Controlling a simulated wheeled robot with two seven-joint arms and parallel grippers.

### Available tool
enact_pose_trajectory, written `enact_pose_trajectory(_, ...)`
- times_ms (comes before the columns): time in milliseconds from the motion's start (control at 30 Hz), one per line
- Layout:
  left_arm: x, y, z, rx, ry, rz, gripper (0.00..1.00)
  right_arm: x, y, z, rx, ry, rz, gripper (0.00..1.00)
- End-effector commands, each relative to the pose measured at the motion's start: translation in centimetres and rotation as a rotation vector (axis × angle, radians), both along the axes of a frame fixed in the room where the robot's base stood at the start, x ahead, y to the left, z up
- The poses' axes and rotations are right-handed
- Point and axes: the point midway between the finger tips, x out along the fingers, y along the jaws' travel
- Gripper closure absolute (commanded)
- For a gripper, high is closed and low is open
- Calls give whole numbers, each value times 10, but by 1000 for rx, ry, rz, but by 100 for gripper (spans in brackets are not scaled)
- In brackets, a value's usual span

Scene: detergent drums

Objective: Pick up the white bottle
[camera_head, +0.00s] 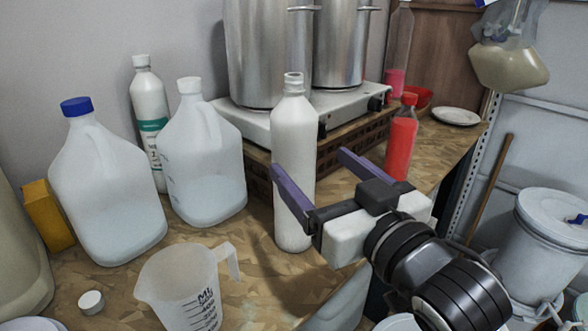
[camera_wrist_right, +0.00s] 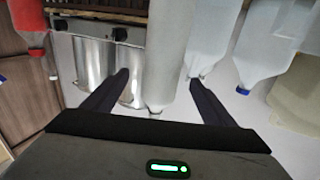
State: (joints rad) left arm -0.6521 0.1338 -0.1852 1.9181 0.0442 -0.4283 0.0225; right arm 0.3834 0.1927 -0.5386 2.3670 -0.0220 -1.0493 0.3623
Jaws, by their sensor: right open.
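A plain white bottle (camera_head: 294,120) with an open, capless neck stands upright on the wooden table in front of the stove. My right gripper (camera_head: 308,162) is open at this bottle's mid height. In the head view one finger crosses in front of the bottle and the other is to its right. In the right wrist view, which is upside down, the white bottle (camera_wrist_right: 172,45) shows between the two spread fingers (camera_wrist_right: 160,88). I see no finger closed on it. My left gripper is not in view.
A milky jug (camera_head: 205,165), a blue-capped jug (camera_head: 105,190) and a teal-labelled bottle (camera_head: 150,105) stand left of the bottle. A measuring jug (camera_head: 180,285) is in front. A red bottle (camera_head: 401,140) stands to the right. Steel pots (camera_head: 268,50) sit on the stove (camera_head: 240,122) behind.

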Motion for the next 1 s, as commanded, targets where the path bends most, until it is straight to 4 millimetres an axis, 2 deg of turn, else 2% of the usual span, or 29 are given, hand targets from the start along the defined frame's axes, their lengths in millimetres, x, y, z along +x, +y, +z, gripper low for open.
enact_pose_trajectory(100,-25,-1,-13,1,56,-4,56,15,7,0,0,1,-1,21)
enact_pose_trajectory(200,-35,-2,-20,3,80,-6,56,22,10,-1,0,1,-1,21)
enact_pose_trajectory(400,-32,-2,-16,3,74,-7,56,42,21,-7,-1,3,-1,21)
enact_pose_trajectory(600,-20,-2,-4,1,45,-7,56,64,33,-9,-1,0,-1,21)
enact_pose_trajectory(867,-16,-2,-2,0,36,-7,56,68,35,-10,0,1,-1,21)
enact_pose_trajectory(900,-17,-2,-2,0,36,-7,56,68,35,-10,0,1,-1,23)
enact_pose_trajectory(1000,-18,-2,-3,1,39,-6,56,68,35,-10,0,1,-1,40)
